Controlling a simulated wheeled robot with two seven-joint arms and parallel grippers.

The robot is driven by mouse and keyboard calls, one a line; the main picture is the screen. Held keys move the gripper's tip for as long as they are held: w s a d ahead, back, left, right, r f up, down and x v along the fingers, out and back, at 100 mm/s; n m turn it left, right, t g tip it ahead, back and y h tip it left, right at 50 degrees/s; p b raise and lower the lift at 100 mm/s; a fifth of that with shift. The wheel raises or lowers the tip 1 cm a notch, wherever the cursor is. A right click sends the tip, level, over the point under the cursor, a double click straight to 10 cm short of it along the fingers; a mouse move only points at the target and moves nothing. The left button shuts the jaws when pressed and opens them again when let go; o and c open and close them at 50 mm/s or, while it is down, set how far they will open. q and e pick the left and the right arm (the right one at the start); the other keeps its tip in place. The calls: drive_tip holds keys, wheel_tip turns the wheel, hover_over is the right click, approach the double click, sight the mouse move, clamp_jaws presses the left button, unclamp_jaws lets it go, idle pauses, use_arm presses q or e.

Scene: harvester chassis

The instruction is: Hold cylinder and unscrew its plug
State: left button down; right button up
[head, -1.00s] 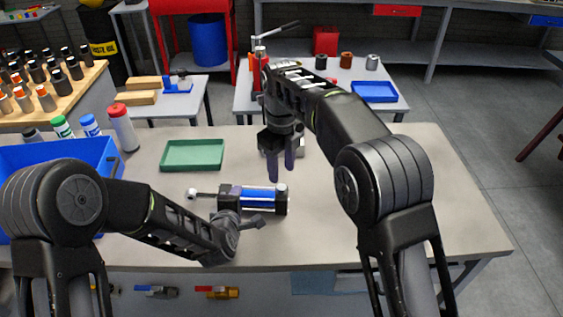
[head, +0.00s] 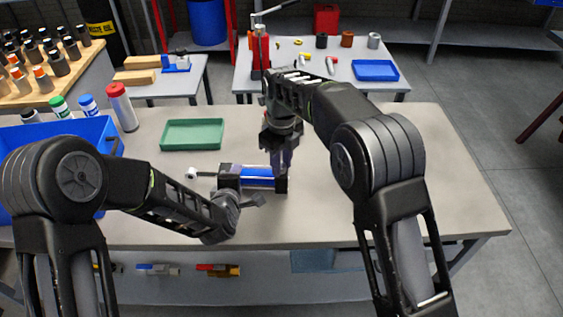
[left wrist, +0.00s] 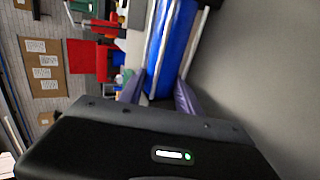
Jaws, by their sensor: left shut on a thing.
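The cylinder (head: 257,184) lies on the grey table, with a blue body, black end blocks and a rod with a pale end (head: 192,173) pointing left. My left gripper (head: 250,198) is shut on it from the near side. In the left wrist view the blue body (left wrist: 172,45) runs between the fingers of my left gripper (left wrist: 158,92). My right gripper (head: 281,165) points down at the cylinder's right end block, its fingertips close to the top. The plug is hidden behind these fingers. I cannot tell whether they touch it or how far they are apart.
A green tray (head: 192,147) lies behind the cylinder. A blue bin (head: 110,148) and several bottles, one with a red cap (head: 118,90), stand at the left. The table's right side (head: 445,180) is clear. Another table with a blue tray (head: 375,71) stands behind.

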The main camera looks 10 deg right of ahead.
clamp_jaws()
